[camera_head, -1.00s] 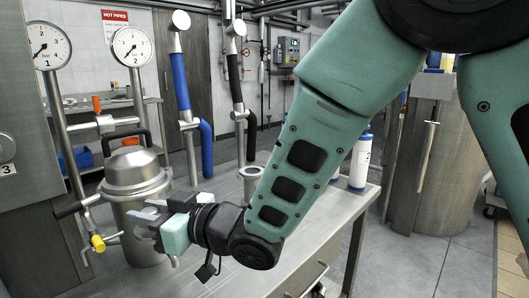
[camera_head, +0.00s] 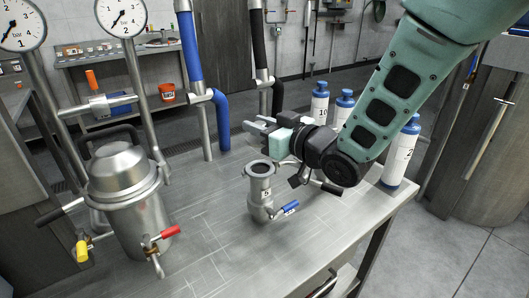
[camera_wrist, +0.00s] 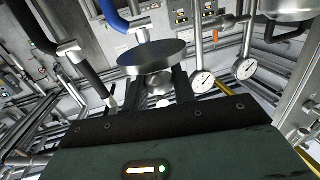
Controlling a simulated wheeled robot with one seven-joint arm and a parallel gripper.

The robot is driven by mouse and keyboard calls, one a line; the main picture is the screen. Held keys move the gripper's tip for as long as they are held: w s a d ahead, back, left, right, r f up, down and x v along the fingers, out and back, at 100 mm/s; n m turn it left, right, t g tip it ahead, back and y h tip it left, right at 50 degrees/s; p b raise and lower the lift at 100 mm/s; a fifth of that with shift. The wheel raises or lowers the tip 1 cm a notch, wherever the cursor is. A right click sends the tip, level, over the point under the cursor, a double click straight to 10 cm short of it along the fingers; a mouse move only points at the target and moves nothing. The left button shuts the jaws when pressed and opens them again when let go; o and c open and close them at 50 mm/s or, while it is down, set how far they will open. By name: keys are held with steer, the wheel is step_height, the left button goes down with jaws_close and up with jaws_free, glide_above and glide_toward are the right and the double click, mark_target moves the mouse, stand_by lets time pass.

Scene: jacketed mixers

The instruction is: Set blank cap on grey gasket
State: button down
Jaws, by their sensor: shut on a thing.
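My gripper (camera_head: 258,125) is above and behind the small flanged port, its fingers pointing left. In the wrist view it is shut on the blank cap (camera_wrist: 152,57), a round metal disc with a dark face held at the fingertips. In the head view the cap is hard to make out among the fingers. The grey gasket (camera_head: 260,168) appears as a dark ring on the top flange of the upright steel port (camera_head: 261,193), which has a "5" label and a blue-handled valve (camera_head: 285,211). The cap is apart from the gasket.
A lidded steel vessel (camera_head: 130,200) with red and yellow valve handles stands left on the steel table (camera_head: 220,255). Two gauges (camera_head: 121,15) rise on pipes behind it. Blue-capped bottles (camera_head: 401,155) stand at the right. The table front is clear.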

mark_target(260, 167)
steer(key=shift+f, duration=3.5)
steer(key=shift+f, duration=0.1)
steer(key=shift+f, duration=0.15)
steer(key=c, duration=1.1)
jaws_free()
steer(key=shift+c, duration=0.2)
steer(key=shift+r, duration=0.2)
steer(key=shift+s+d+r, duration=0.1)
steer(key=p+v, duration=0.1)
steer(key=v, duration=0.8)
steer(key=shift+r+p, duration=0.2)
steer(key=shift+p, duration=0.1)
